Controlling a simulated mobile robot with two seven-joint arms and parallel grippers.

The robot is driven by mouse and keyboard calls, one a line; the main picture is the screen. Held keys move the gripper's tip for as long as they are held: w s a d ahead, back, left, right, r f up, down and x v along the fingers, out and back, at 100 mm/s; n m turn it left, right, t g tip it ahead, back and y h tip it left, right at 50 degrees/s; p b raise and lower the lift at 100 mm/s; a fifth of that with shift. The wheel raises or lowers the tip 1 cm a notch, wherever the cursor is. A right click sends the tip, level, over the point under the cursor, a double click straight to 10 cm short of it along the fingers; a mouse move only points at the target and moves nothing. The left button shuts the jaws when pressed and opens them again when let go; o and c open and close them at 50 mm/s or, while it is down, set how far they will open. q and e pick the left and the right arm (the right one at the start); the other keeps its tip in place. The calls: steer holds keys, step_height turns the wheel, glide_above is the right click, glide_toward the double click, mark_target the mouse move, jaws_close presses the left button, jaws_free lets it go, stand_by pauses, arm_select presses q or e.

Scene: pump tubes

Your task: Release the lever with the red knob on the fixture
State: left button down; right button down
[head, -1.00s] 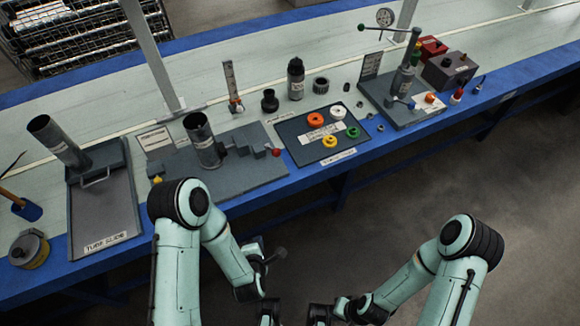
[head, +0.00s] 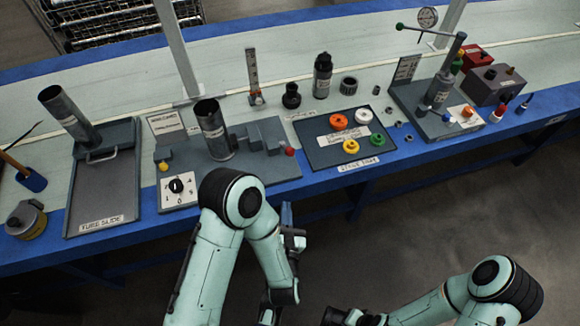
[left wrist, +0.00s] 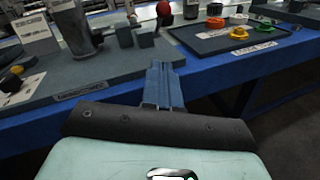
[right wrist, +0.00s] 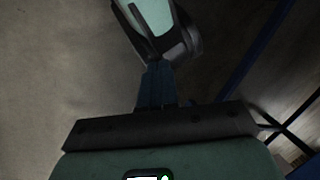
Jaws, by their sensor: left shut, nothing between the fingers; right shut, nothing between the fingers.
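The red knob (head: 290,151) sits at the right end of the grey fixture (head: 255,174) on the bench. An upright metal tube (head: 212,140) stands in the fixture. In the left wrist view the red knob (left wrist: 145,39) is just beyond and slightly left of my fingertips, apart from them. The lever under the knob is hard to make out. My left gripper (head: 287,208) is shut and empty, in front of the bench edge and pointing towards the fixture. My right gripper (right wrist: 155,68) is shut and empty, low over the floor, away from the bench.
A dial box (head: 178,190) is at the fixture's front left. A dark mat (head: 318,157) with coloured rings lies to its right. A tube slide tray (head: 103,195) stands left. A press station (head: 440,95) stands further right. The floor in front of the bench is open.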

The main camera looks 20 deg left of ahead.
steer(key=shift+r, duration=0.1)
